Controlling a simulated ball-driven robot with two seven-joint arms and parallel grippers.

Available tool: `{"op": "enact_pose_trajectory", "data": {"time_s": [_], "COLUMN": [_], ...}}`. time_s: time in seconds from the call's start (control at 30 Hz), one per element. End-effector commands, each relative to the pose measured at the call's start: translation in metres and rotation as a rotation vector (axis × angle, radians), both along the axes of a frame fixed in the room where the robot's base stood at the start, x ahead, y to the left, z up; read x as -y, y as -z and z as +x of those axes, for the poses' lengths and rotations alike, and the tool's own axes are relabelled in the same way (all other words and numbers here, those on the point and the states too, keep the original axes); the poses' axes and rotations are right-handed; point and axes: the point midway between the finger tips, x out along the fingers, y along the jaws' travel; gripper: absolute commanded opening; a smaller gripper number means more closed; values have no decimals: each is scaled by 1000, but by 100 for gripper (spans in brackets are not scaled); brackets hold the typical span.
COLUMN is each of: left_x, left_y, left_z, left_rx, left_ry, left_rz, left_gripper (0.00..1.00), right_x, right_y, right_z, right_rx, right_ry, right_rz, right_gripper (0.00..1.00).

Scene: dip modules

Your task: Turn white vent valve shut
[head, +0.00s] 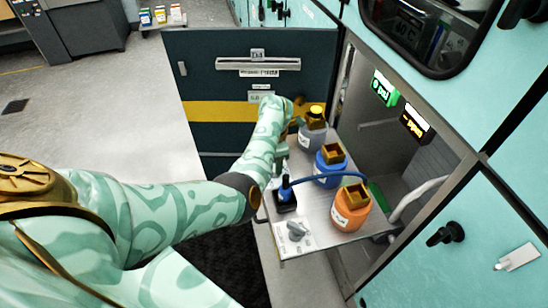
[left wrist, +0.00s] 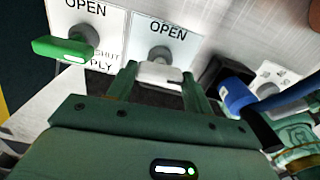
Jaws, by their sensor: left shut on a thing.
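The white vent valve handle (left wrist: 160,73) shows in the left wrist view on a white plate, below a label reading OPEN (left wrist: 167,30). My left gripper (left wrist: 158,82) has its two fingers on either side of this handle and is shut on it. The lower part of its label is hidden by the gripper. In the head view my left gripper (head: 279,162) is at the left edge of the pull-out shelf, and the white handle cannot be made out there. My right gripper is not in view.
A green valve handle (left wrist: 62,48) is just left of the white one. A blue plug with a hose (left wrist: 236,94) is close on the right. The shelf (head: 318,222) carries a grey bottle (head: 312,138), a blue bottle (head: 327,174), an orange bottle (head: 350,212) and a grey knob (head: 295,231).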

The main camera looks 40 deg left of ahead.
Motion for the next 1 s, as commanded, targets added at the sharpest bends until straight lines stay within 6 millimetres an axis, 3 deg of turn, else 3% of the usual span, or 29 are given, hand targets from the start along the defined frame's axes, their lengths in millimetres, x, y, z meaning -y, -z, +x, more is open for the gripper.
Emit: {"op": "enact_pose_trajectory", "data": {"time_s": [0.73, 0.77, 0.8, 1.0], "left_x": [0, 0, 0, 0], "left_y": [1, 1, 1, 0], "left_z": [-1, -1, -1, 0], "left_rx": [-1, -1, -1, -1], "left_ry": [85, 85, 85, 84], "left_rz": [0, 0, 0, 0], "left_gripper": [28, 59, 70, 73], "right_x": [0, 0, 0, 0], "right_y": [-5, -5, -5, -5], "right_z": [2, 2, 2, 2], "right_rx": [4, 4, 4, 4], "right_ry": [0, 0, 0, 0], "right_rz": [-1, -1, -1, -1], "right_gripper": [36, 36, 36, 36]}}
